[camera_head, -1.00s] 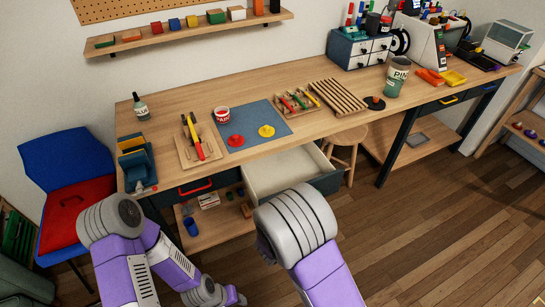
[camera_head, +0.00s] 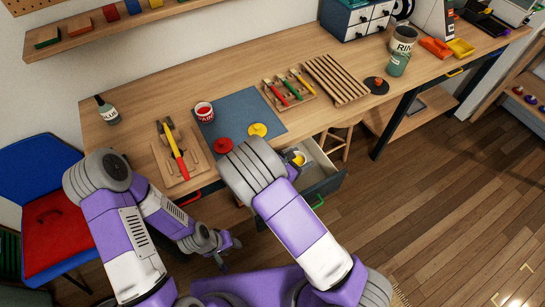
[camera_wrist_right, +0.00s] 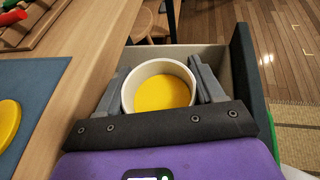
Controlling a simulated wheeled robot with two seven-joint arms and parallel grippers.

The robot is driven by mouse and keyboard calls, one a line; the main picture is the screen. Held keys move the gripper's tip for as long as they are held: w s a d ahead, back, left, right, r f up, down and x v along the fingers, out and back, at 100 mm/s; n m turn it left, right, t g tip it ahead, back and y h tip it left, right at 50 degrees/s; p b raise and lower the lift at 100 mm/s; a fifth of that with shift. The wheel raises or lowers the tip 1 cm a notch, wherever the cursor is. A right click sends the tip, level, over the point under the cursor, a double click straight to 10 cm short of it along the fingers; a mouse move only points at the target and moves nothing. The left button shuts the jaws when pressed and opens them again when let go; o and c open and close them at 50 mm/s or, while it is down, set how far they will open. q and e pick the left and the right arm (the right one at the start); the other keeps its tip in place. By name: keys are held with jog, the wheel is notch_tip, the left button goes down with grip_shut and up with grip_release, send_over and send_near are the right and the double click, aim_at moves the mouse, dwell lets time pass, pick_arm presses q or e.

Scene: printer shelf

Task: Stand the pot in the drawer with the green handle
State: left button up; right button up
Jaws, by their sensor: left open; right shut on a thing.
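The pot (camera_wrist_right: 160,101) is round and pale with yellow contents, and it is upright. My right gripper (camera_wrist_right: 161,78) is shut on it, one finger on each side. In the head view the pot (camera_head: 298,158) shows partly beyond my right arm, at the open drawer (camera_head: 321,163). That drawer has a green handle (camera_head: 318,202) on its dark front. In the right wrist view the pot lies within the drawer's walls (camera_wrist_right: 243,75); I cannot tell whether it touches the floor. My left gripper (camera_head: 222,261) is open and empty, low in front of the bench.
A drawer with a red handle (camera_head: 190,199) is left of the open one. A blue chair (camera_head: 45,165) stands at the left.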

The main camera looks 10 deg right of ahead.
notch_tip(320, 180, down, 10)
jog(key=b, duration=0.2)
jog(key=shift+w+f+b, duration=0.15)
jog(key=shift+b, duration=0.25)
jog(key=shift+f+b, duration=0.5)
jog(key=shift+f, duration=0.05)
jog(key=o, duration=1.2)
jog(key=shift+c, duration=0.2)
